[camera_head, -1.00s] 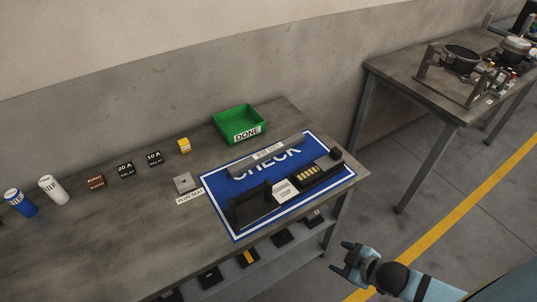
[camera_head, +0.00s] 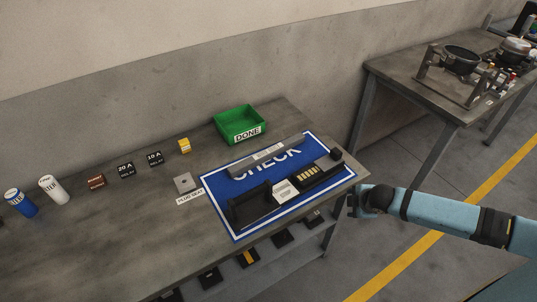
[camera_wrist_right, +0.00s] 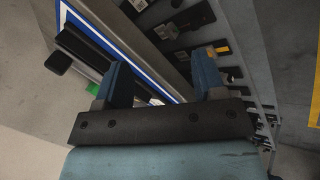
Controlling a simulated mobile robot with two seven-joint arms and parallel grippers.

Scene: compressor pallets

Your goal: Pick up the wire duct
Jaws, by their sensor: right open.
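The wire duct (camera_head: 250,162) is a long grey bar with a pale label. It lies across the upper part of the blue CHECK mat (camera_head: 236,236) on the table. My right gripper (camera_head: 352,203) is at the table's right front corner, to the right of and apart from the duct. In the right wrist view my right gripper (camera_wrist_right: 163,82) has its two fingers spread with no object held between them. I cannot pick out the duct for certain in that view. My left gripper is not in view.
A black bracketed assembly (camera_head: 250,206) and a dark block with yellow strips (camera_head: 309,174) lie on the mat below the duct. A green DONE bin (camera_head: 239,122) stands behind it. Relays and cans line the left. A lower shelf (camera_head: 265,262) holds several dark parts.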

